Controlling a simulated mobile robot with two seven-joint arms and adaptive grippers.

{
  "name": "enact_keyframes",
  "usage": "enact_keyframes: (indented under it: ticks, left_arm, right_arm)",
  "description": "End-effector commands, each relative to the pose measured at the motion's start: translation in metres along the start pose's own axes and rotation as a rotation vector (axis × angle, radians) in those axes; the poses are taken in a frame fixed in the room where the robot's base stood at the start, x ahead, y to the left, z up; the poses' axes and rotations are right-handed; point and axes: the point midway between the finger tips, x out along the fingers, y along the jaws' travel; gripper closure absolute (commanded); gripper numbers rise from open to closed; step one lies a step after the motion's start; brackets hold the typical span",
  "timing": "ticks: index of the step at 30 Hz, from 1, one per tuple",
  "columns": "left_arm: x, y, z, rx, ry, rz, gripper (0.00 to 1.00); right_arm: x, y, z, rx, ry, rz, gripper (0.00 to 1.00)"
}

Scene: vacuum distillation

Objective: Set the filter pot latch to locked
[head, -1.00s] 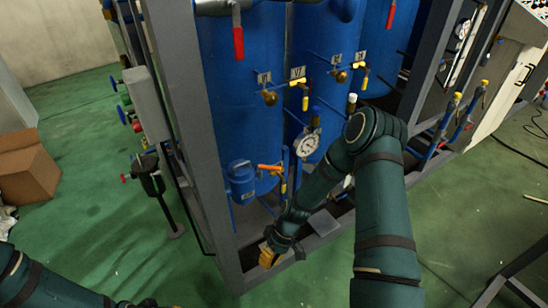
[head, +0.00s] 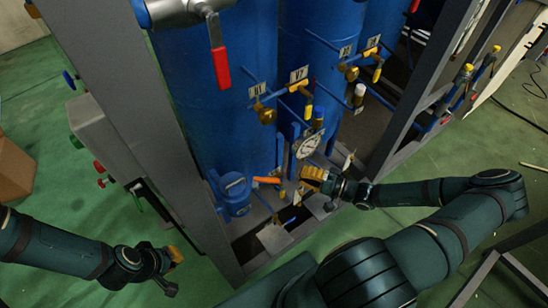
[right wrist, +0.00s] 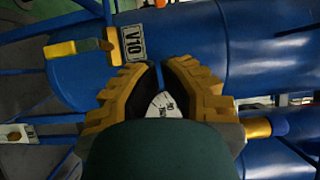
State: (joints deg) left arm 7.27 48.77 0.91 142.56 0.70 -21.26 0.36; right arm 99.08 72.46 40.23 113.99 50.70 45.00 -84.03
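The blue filter pot (head: 235,195) stands low in the frame in the head view, with an orange latch handle (head: 268,180) sticking out to its right. My right gripper (head: 306,175) is just right of the orange handle, below the dial gauge, apart from the handle. In the right wrist view its yellow-and-black fingers (right wrist: 161,75) have tips close together, with a white dial visible behind them. I see nothing held, and cannot tell if they are fully shut. My left gripper (head: 176,272) hangs empty over the green floor at lower left, fingers spread.
The dial gauge (head: 307,145) and several yellow-handled valves, such as one labelled V7 (head: 300,75), crowd the blue tanks above my right gripper. A grey frame post (head: 120,95) stands left of the pot. The V10 tag (right wrist: 133,42) shows in the right wrist view.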

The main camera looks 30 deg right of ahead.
Motion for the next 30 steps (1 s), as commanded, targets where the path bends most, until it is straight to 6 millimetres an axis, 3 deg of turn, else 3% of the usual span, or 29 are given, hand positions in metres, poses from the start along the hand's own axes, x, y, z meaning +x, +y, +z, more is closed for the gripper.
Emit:
enact_keyframes:
  ticks: [4, 8, 21, 30]
  left_arm:
    - [-0.001, 0.000, 0.000, -0.001, 0.000, -0.001, 1.00]
    - [0.000, -0.001, 0.000, -0.001, 0.000, -0.001, 1.00]
    - [0.004, -0.002, 0.002, 0.001, -0.004, 0.000, 1.00]
    - [0.003, -0.001, 0.002, 0.001, -0.004, 0.000, 1.00]
  right_arm:
    - [-0.002, -0.004, -0.006, -0.002, 0.033, -0.016, 1.00]
    - [0.013, -0.003, -0.006, 0.001, 0.031, -0.017, 1.00]
    - [0.098, -0.004, -0.007, 0.002, 0.028, -0.015, 1.00]
    - [0.084, -0.004, 0.026, 0.002, 0.031, -0.012, 1.00]
